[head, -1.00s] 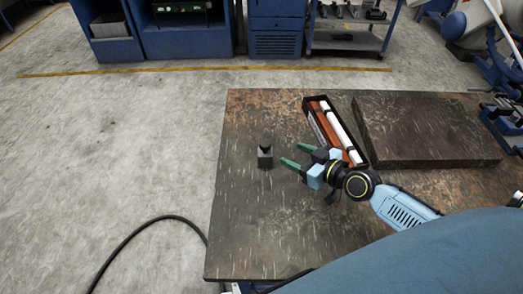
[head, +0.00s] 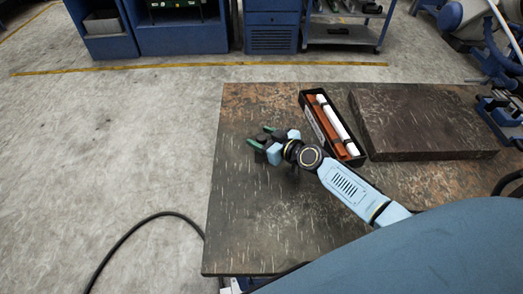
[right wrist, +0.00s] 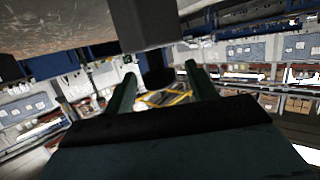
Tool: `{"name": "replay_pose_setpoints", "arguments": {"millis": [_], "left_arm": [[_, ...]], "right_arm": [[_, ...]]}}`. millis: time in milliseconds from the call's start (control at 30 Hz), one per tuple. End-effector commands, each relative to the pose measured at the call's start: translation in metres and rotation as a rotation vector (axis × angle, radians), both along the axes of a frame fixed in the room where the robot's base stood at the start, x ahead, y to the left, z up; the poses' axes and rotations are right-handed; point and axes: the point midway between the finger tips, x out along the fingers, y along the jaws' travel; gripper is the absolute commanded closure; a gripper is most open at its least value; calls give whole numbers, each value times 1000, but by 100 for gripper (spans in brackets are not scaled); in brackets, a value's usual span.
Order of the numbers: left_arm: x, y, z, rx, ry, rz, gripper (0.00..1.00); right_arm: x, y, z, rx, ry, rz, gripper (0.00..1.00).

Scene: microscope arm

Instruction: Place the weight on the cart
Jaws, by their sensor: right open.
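The weight (head: 261,157) is a small dark block with a knob, standing upright near the left part of the worktable; my gripper partly hides it in the head view. My right gripper (head: 260,136) is open, its green fingers reaching left around the weight. In the right wrist view the weight's block (right wrist: 146,25) hangs at the top of the picture and its round knob (right wrist: 158,76) lies between the open fingers. I cannot tell whether they touch it. A grey shelved cart (head: 345,40) stands on the floor beyond the table. My left gripper is not in view.
The worktable (head: 235,230) is bare at the front left. A black tray (head: 308,118) with a white and an orange bar lies behind my right gripper, and a thick dark slab (head: 425,120) is to its right. Blue cabinets (head: 180,40) stand across open floor.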

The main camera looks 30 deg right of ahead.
Motion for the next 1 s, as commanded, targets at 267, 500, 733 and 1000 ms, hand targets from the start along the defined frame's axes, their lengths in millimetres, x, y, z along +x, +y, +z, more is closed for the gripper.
{"name": "replay_pose_setpoints", "arguments": {"millis": [267, 500, 733, 1000], "left_arm": [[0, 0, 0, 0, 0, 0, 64], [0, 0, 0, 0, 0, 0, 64], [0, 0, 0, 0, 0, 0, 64], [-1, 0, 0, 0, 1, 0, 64]], "right_arm": [[3, 1, -1, -1, 1, 1, 43], [3, 1, -1, 0, 1, 1, 73], [3, 1, -1, 0, 1, 0, 100], [3, 1, -1, 0, 1, 0, 100]]}}
